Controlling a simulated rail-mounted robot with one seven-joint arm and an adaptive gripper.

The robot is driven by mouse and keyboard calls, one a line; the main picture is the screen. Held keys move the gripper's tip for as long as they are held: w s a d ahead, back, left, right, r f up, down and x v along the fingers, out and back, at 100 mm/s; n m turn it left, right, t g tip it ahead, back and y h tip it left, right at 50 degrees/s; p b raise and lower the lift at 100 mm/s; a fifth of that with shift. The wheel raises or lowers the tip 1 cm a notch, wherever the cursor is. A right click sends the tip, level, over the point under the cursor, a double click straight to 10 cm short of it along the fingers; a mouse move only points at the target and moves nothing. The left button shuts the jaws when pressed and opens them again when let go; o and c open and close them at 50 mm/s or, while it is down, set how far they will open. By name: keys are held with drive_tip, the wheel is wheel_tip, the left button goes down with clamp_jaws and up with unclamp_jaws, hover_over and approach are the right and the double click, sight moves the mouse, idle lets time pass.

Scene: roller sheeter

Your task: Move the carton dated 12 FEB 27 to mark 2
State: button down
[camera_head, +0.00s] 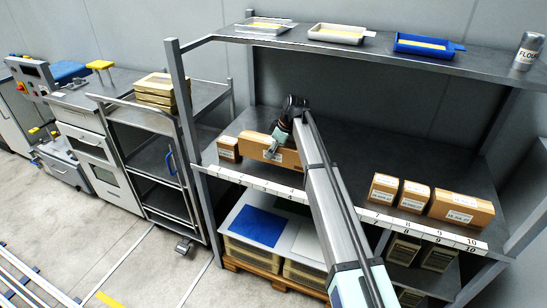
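Several brown cartons with white labels stand on the middle shelf. A small carton (228,149) is at the left end, and a long carton (257,147) is just right of it. Two smaller cartons (383,188) (414,196) and a wider carton (462,207) stand at the right. The label dates are too small to read surely, so I cannot tell which is 12 FEB 27. My gripper (281,137) is at the long carton's right part, and its fingers are not clear. The numbered strip (262,184) runs along the shelf's front edge; mark 2 is toward its left end.
The upper shelf holds trays (341,34) and a flour shaker (528,50). Boxes stand on a pallet (248,266) below. A cart (165,150) stands left. The middle shelf is clear between the long carton and the right group, apart from my arm crossing it.

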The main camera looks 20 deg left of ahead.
sight(274, 159)
drive_tip(key=shift+f+p, duration=0.55)
drive_tip(key=shift+f, duration=1.8)
drive_tip(key=shift+c, duration=0.8)
unclamp_jaws()
drive_tip(key=shift+f, duration=0.1)
drive_tip(key=b+v, duration=0.3)
drive_tip(key=v, duration=0.9)
drive_tip(key=shift+s+a, duration=0.1)
